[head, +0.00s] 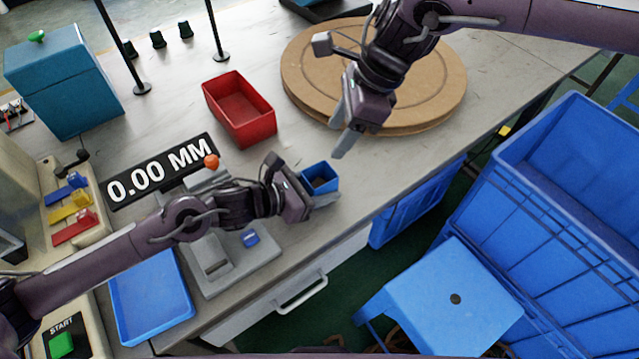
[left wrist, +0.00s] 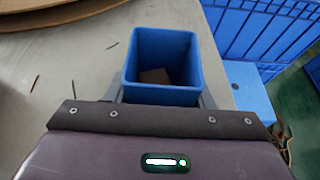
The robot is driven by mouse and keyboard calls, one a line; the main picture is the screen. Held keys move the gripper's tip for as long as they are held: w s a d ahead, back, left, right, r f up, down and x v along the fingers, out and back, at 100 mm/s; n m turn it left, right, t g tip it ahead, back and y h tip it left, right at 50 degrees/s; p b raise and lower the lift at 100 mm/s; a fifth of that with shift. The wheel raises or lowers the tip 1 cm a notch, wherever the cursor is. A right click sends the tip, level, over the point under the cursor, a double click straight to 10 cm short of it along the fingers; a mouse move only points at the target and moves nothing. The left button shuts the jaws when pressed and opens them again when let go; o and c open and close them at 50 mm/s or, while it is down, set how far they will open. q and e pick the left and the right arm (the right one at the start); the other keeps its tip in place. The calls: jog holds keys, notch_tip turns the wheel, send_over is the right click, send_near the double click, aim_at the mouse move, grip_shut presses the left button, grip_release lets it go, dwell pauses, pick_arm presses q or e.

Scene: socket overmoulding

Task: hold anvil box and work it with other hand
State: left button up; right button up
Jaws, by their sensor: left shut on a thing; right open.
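The anvil box, a small open-topped blue box (head: 324,168), is at the front edge of the table in the head view. My left gripper (head: 316,188) is shut on it, with a finger along each side. In the left wrist view the blue box (left wrist: 160,88) is upright between the fingers, and a small brownish piece (left wrist: 155,76) lies on its floor. I cannot tell whether the box touches the table. My right gripper (head: 343,130) is open and empty, above and a little to the right of the box, beside the round board.
A red bin (head: 240,112) and a round brown board (head: 440,85) stand behind. A grey fixture (head: 215,268) with a small blue part (head: 250,238) and a blue tray (head: 150,300) are at front left. Blue crates (head: 570,190) and a blue stool (head: 440,295) stand beyond the edge.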

jog(key=v, duration=0.9)
jog(key=shift+r, duration=0.2)
jog(key=shift+d, duration=0.1)
pick_arm(q)
jog(key=o, duration=1)
jog(key=shift+o, duration=0.2)
jog(key=v, duration=1)
jog(key=shift+s+a+r, duration=0.1)
jog(key=shift+s+a, duration=0.05)
jog(key=shift+a, duration=0.1)
jog(key=shift+s+a+r, duration=0.3)
jog(key=shift+s+a, duration=0.05)
jog(key=shift+a, duration=0.15)
